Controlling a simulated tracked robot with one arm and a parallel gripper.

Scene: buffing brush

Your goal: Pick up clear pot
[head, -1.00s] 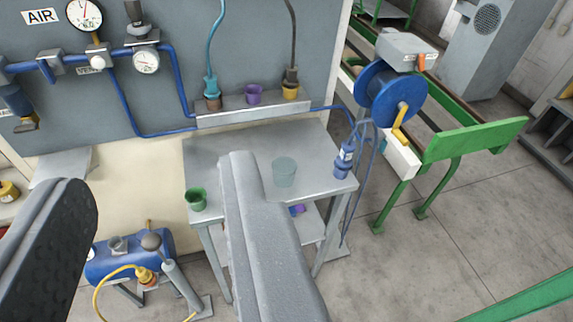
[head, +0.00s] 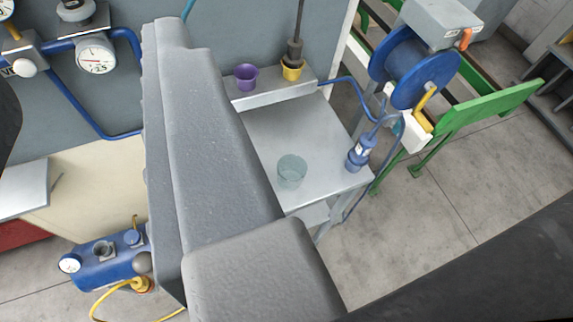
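The clear pot (head: 291,171) stands upright on the grey metal table (head: 275,128), near its front edge. It is see-through with a bluish tint, and nothing touches it. A large grey part of my own arm (head: 215,160) runs up the middle of the head view, left of the pot, and covers the left part of the table. I cannot make out two separate fingertips, so whether my gripper is open or shut does not show.
A purple pot (head: 246,77) and a yellow pot (head: 292,70) sit in the raised ledge behind the table. A blue bottle-like fitting (head: 359,153) stands at the table's right edge. A blue hose reel (head: 415,68) and green frame (head: 490,107) are at the right.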

